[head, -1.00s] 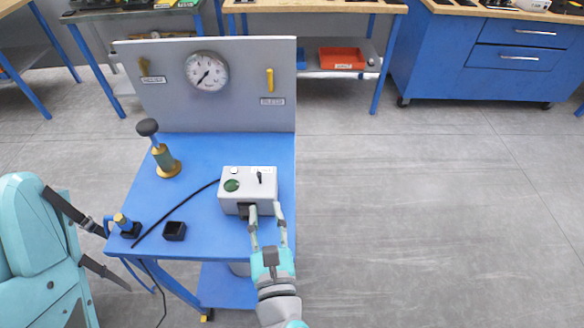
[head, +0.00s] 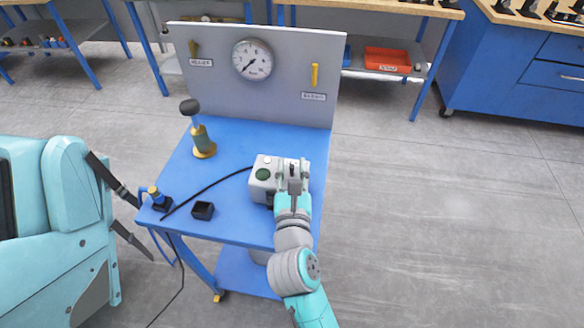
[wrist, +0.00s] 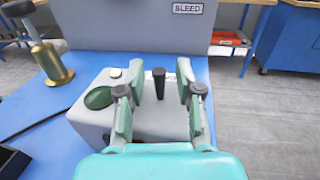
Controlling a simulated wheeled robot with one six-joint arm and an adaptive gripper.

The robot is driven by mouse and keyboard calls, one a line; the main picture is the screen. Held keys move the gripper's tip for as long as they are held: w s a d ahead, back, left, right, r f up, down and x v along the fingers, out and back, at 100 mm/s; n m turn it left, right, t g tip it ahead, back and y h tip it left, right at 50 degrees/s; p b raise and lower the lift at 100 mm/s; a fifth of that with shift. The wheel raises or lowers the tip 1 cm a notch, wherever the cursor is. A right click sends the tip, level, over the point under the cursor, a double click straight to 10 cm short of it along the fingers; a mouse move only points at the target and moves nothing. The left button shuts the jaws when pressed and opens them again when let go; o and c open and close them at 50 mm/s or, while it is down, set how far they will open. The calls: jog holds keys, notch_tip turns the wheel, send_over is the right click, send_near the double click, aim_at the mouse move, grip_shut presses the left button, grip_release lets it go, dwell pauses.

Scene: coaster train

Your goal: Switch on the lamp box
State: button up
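The lamp box (head: 264,170) is a grey box on the blue table, with a dark green round lamp (head: 263,174) on its top left. In the wrist view the box (wrist: 90,124) shows a small black toggle lever (wrist: 158,82) standing on its top, with the green lamp (wrist: 98,97) to the left. My gripper (head: 292,168) is over the right part of the box. In the wrist view my gripper (wrist: 158,98) is open, one finger on each side of the lever, apart from it. The lever's base shows between the fingers. The head view hides much of the box's right side.
The blue table (head: 228,143) has an upright grey panel (head: 300,80) with a gauge (head: 252,59) behind. A hand pump (head: 200,140) stands at the back left. A cable (head: 210,189), a small black holder (head: 203,210) and a blue-yellow connector (head: 157,198) lie left of the box.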

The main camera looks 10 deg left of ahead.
jog(key=shift+c, duration=0.2)
grip_shut()
jog(key=shift+t, duration=0.4)
jog(key=shift+s+t, duration=0.1)
jog(key=shift+t, duration=0.2)
jog(key=shift+o, duration=0.2)
grip_release()
